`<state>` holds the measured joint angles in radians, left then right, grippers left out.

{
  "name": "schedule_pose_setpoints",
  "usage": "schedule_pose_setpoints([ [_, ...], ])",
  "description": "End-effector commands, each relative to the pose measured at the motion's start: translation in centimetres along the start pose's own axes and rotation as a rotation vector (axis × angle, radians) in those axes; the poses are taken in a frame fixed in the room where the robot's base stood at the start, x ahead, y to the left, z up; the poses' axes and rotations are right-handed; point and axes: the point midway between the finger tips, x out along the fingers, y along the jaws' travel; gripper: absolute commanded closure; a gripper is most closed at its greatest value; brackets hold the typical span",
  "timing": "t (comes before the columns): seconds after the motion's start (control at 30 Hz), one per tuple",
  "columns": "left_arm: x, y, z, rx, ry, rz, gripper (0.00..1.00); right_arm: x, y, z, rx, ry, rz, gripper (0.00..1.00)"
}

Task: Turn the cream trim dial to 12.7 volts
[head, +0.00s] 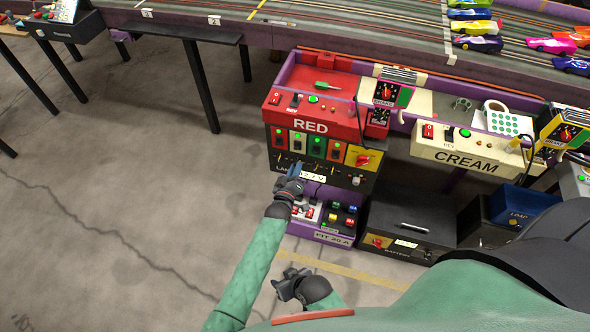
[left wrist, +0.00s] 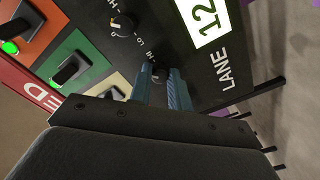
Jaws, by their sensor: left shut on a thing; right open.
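The black trim panel (head: 290,161) is below the coloured switches on the front of the red unit. My left gripper (head: 296,170) is at this panel, its blue fingers (left wrist: 162,88) shut on a small dial, which I take as the cream trim dial. The fingers hide most of that dial. Another dark dial (left wrist: 122,25) shows above it in the left wrist view. The white readout (head: 313,177) is partly covered in the head view; the left wrist view shows "12" on it (left wrist: 208,22), with the rest cut off. My right gripper (head: 289,284) is open and empty, low over the floor.
The cream unit (head: 462,150) stands to the right, with a black battery box (head: 405,228) below. A purple tray (head: 325,233) with small switches is under the panel. Slot track with toy cars (head: 479,44) runs along the back. Floor at left is clear.

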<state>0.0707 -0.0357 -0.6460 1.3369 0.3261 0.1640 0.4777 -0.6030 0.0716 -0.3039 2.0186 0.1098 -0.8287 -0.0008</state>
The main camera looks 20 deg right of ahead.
Motion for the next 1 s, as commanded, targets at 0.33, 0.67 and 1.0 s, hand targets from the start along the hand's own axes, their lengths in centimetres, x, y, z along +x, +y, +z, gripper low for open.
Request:
schedule_pose_setpoints([
  [0.33,-0.1,-0.1,0.1,0.000,-0.001,-0.002,0.77,-0.1,0.0,-0.1,0.000,0.002,0.000,0.60],
  [0.67,0.0,-0.1,0.0,0.000,0.000,-0.001,0.60,-0.3,-0.1,-0.4,0.000,0.007,-0.001,0.60],
  [1.0,-3.2,-0.2,0.2,0.000,-0.002,-0.002,0.60,0.3,0.1,0.0,0.000,0.006,0.001,0.60],
])
